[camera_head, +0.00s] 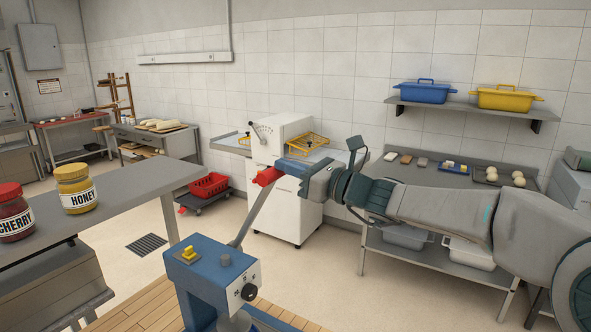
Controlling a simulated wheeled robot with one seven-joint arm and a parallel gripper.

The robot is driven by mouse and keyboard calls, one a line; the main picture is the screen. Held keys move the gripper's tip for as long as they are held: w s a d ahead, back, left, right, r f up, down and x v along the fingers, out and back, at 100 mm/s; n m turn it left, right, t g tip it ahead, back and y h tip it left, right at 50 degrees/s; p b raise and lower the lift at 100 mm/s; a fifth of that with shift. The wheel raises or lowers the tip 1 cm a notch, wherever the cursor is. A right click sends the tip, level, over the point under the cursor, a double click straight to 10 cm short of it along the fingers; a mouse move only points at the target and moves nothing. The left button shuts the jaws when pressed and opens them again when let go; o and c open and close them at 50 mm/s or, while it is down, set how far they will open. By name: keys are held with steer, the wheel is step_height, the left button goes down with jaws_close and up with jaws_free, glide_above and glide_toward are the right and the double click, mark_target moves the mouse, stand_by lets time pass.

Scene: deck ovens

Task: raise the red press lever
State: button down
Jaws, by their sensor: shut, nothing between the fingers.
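The red press lever shows as a red grip (267,176) on a grey rod that slopes up and to the right from the blue press (212,272). The press stands at the bottom of the view, with a yellow knob and a dark dial on it. My gripper (290,168) comes in from the right and is shut, with nothing held. Its tips are right beside the red grip in the picture. I cannot tell whether they touch it, and the tips partly merge with the grip's right end.
A grey table (130,195) at left holds a honey jar (75,189) and a cherry jar (13,212). A white machine (285,205) stands behind the lever. A steel bench (420,250) lies behind my arm. Open floor shows around the drain grate (146,245).

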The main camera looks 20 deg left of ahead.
steer(key=shift+f, duration=0.2)
steer(key=s+d+r+b, duration=0.2)
steer(key=d+r, duration=0.3)
steer(key=d, duration=0.7)
steer(key=shift+s+b, duration=0.2)
steer(key=shift+b, duration=0.25)
